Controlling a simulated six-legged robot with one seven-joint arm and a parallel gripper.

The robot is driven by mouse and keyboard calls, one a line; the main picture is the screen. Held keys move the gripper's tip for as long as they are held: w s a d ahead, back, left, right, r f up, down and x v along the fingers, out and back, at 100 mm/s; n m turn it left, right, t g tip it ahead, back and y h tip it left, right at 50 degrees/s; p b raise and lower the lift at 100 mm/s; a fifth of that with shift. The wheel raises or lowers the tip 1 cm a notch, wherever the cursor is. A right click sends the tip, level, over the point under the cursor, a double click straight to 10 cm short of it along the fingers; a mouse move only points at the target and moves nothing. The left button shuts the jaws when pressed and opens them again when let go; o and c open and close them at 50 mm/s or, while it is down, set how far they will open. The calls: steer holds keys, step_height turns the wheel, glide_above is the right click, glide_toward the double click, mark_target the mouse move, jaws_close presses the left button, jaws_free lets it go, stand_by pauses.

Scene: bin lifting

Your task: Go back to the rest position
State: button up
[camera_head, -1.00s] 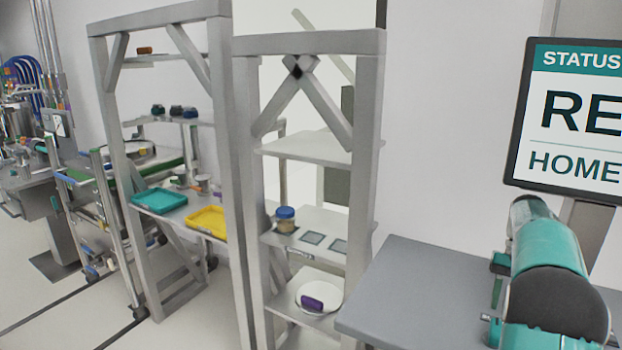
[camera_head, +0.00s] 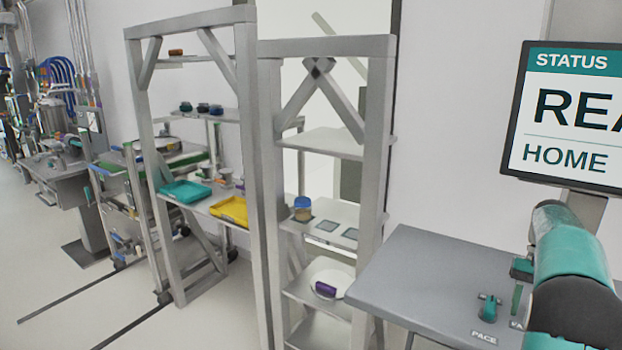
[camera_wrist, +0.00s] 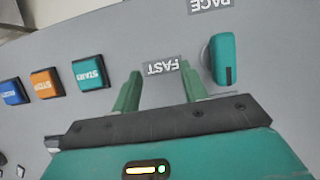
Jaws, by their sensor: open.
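My gripper (camera_wrist: 160,88) shows in the wrist view with two green fingers apart and nothing between them. It is over a grey console top (camera_wrist: 250,80). The label FAST lies between and just beyond the fingertips. A teal knob (camera_wrist: 222,60) stands right of the right finger, apart from it; it also shows in the head view (camera_head: 488,305) beside the label PACE. My teal arm fills the lower right of the head view and hides part of the console (camera_head: 420,280). A status screen (camera_head: 565,120) reads STATUS and HOME; its right side is cut off.
Start (camera_wrist: 89,73), orange (camera_wrist: 46,83) and blue (camera_wrist: 12,91) buttons are left of my gripper. Left of the console is a grey shelf rack (camera_head: 377,180) with a blue-lidded jar (camera_head: 302,208). A teal tray (camera_head: 185,191) and yellow tray (camera_head: 230,210) stand farther left.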

steer(key=shift+s+a+r, duration=0.15)
steer(key=shift+s+r, duration=0.15)
steer(key=shift+s, duration=0.35)
steer(key=s+a+r+n+t+h, duration=0.1)
steer(key=s+a+r+n+t, duration=0.3)
steer(key=a, duration=0.6)
steer(key=s+a+r+m+h, duration=0.1)
steer(key=s+a+r, duration=0.1)
steer(key=a+r, duration=0.55)
steer(key=s+a+f+n+t, duration=0.1)
steer(key=s+a+f+t, duration=0.1)
steer(key=s+a, duration=0.5)
steer(key=s+a+f+n+t, duration=0.2)
steer(key=s+a+f+t, duration=0.1)
steer(key=s+a, duration=0.5)
steer(key=shift+s+a+f+n+h, duration=0.25)
steer(key=shift+a+f+n+h, duration=0.05)
steer(key=shift+a+f, duration=0.45)
